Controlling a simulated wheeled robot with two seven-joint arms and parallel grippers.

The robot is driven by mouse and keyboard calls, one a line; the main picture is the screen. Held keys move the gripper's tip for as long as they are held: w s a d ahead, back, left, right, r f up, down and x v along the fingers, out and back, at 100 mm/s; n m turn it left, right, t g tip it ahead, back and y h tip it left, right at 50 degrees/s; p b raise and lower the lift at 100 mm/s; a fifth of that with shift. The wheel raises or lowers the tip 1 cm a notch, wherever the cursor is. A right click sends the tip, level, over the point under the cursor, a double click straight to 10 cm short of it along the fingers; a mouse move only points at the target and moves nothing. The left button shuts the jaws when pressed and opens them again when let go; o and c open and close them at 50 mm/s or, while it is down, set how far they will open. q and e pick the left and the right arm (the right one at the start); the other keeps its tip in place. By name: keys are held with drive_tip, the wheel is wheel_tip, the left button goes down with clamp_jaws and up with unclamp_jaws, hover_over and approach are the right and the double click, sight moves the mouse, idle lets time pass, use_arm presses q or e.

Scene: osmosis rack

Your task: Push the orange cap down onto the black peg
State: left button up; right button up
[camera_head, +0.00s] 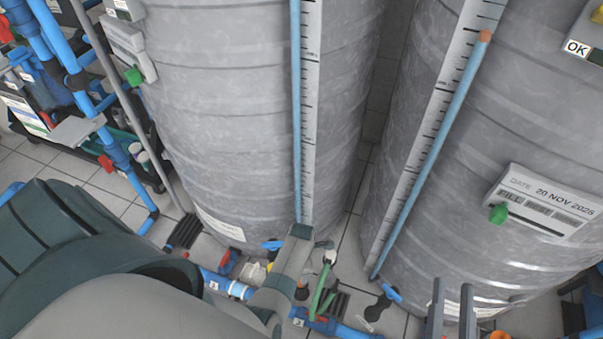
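My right gripper (451,296) comes in at the bottom edge, right of centre. Its two dark fingers stand apart with nothing visible between them. A small orange piece (499,335) shows at the bottom edge just right of the fingers, mostly cut off; I cannot tell whether it is the orange cap. A dark upright piece (573,317) stands farther right at the bottom edge; I cannot tell whether it is the black peg. My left arm fills the lower left, and its gripper fingers cannot be made out.
Two large grey tanks (215,110) (530,120) with ruler strips and blue tubes fill the back. The right tube has an orange-brown tip (485,36). Blue pipes (50,45) stand at the left. Pipes, valves and a green handle (325,285) lie low between the tanks.

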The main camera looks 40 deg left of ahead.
wheel_tip(320, 180, up, 8)
drive_tip(key=p, duration=0.7)
idle(0.4)
